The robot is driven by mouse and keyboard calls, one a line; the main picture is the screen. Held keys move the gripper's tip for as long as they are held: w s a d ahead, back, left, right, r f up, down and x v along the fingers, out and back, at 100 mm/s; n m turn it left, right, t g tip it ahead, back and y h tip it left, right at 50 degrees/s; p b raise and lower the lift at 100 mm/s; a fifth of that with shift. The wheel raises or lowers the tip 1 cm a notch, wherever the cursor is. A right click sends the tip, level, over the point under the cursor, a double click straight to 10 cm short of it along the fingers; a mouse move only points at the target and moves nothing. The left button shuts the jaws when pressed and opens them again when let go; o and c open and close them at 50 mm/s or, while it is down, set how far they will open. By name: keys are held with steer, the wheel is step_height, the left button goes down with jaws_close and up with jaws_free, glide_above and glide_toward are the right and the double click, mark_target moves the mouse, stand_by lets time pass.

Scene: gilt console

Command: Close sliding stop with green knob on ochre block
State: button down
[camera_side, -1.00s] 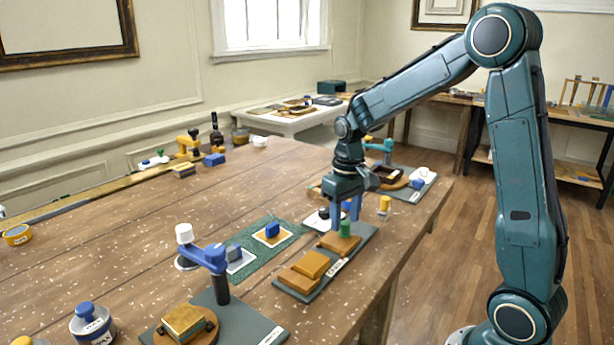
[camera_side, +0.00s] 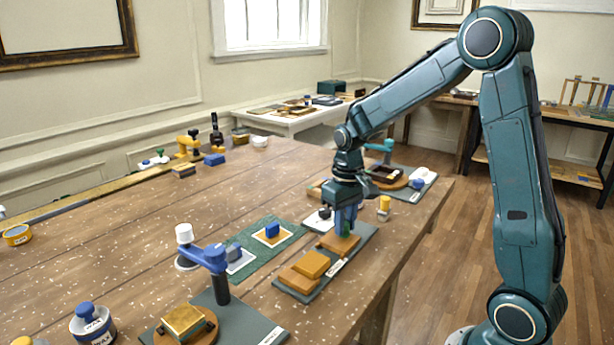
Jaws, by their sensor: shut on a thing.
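The green knob (camera_side: 347,231) stands on a flat ochre sliding stop (camera_side: 338,244) near the far end of a grey base plate (camera_side: 323,275). My gripper (camera_side: 345,228) points down with its blue fingers shut on the green knob, which they partly hide. An ochre block (camera_side: 312,264) lies on the same plate nearer the camera, against another ochre piece (camera_side: 298,281). A visible gap separates the sliding stop from the ochre block. A white label lies along the plate's right side.
A yellow knob (camera_side: 384,205) stands just right of my gripper. A green mat (camera_side: 270,238) with blue pieces lies left of the plate. A blue-armed clamp (camera_side: 210,257) stands nearer the camera. The table's right edge is close by.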

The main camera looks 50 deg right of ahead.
mark_target(333, 245)
steer(key=shift+a, duration=2.5)
steer(key=c, duration=1.2)
jaws_free()
steer(key=shift+r, duration=0.15)
step_height(333, 245, up, 14)
steer(key=shift+f, duration=0.2)
steer(key=shift+s, duration=0.1)
